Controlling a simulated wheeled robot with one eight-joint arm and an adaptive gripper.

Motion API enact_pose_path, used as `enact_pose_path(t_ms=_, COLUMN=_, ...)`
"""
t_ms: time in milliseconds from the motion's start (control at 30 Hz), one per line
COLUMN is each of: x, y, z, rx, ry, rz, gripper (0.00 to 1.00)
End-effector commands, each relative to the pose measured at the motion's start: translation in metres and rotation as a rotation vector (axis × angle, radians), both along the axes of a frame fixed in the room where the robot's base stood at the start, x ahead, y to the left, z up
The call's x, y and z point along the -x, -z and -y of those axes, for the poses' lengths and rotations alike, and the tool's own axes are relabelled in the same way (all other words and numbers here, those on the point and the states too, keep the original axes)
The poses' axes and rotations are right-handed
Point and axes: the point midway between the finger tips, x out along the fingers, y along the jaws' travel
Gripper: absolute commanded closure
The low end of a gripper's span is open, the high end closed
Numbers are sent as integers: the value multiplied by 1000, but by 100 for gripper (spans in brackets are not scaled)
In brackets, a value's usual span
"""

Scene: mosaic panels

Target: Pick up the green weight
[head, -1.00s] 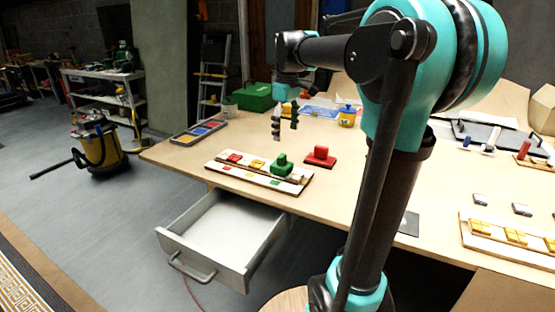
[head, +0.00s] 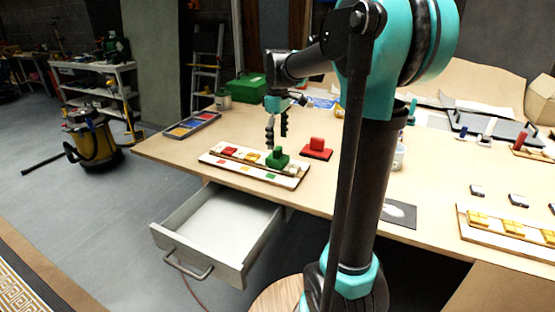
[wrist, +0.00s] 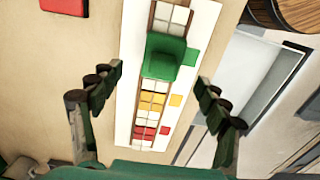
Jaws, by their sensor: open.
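The green weight (head: 277,158), a block with a raised knob, sits on the right part of a white mosaic panel (head: 212,160) near the table's front edge. In the wrist view the green weight (wrist: 165,57) lies ahead of the fingertips, between their lines. My gripper (head: 277,143) is open and empty, pointing down just above and beside the green weight in the head view. Its two fingers also show in the wrist view (wrist: 158,85), spread on either side of the panel. No contact with the weight is visible.
An open drawer (head: 215,232) juts out below the table's front edge. A tray of coloured tiles (head: 190,125) lies behind the panel. A green box (head: 246,89) stands farther back.

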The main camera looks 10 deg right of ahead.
Motion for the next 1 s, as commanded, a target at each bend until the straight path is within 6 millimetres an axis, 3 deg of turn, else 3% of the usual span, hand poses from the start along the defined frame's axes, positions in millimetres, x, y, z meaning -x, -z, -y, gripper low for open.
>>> enact_pose_path(t_ms=167, x=1, y=12, z=0, rx=0, ry=0, rz=0, gripper=24)
enact_pose_path(t_ms=433, x=4, y=48, z=-1, rx=0, ry=0, rz=0, gripper=24)
enact_pose_path(t_ms=733, x=4, y=54, z=-1, rx=0, ry=0, rz=0, gripper=24)
enact_pose_path(t_ms=1000, x=4, y=54, z=-1, rx=0, ry=0, rz=0, gripper=55)
